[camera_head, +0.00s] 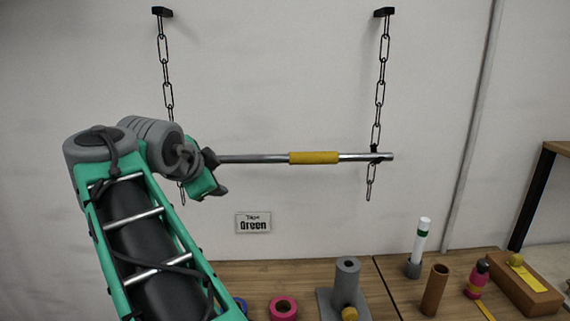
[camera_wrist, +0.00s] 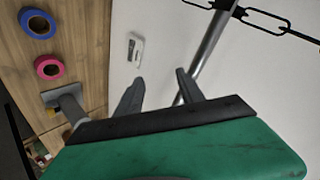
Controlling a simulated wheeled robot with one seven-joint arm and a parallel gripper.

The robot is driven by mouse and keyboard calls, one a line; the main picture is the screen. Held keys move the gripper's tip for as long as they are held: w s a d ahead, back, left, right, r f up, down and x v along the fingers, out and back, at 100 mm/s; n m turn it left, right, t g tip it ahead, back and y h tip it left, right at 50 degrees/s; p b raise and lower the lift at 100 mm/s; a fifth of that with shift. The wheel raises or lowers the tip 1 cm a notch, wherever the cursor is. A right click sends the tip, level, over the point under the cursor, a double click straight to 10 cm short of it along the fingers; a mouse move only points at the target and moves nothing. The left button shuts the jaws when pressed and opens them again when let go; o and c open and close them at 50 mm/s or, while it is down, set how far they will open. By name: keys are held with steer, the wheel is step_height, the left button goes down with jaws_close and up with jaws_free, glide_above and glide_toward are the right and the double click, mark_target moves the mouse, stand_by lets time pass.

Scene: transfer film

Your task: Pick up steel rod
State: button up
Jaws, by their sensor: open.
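The steel rod (camera_head: 265,158) hangs level across two black chains by the wall, with a yellow band (camera_head: 313,158) near its middle. My gripper (camera_head: 217,174) is open at the rod's left part in the head view, its upper finger close to the rod. In the wrist view the rod (camera_wrist: 211,42) runs down to the right finger of my gripper (camera_wrist: 160,77) and partly behind it. The space between the fingers looks empty. The rod's left end is hidden behind my arm in the head view, and I cannot tell whether a finger touches the rod.
The left chain (camera_head: 163,55) and right chain (camera_head: 382,60) hang from wall brackets. Below, a wooden table (camera_head: 290,265) bears a pink tape roll (camera_head: 283,307), a grey post (camera_head: 347,280), a brown tube (camera_head: 434,290) and a white-green tube (camera_head: 421,238).

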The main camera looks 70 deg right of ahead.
mark_target(273, 157)
steer(key=s+d+r+m+g+h, duration=0.1)
steer(key=s+d+r+m+g, duration=0.2)
steer(key=s+d+r+m, duration=0.35)
steer(key=shift+m, duration=0.45)
steer(key=d+f, duration=0.1)
steer(key=s+d+f, duration=0.1)
steer(key=d+f, duration=0.1)
steer(key=s+d+f, duration=0.1)
steer(key=d, duration=0.1)
steer(key=shift+d+f, duration=0.2)
steer(key=shift+d, duration=0.05)
steer(key=shift+w, duration=0.1)
jaws_close()
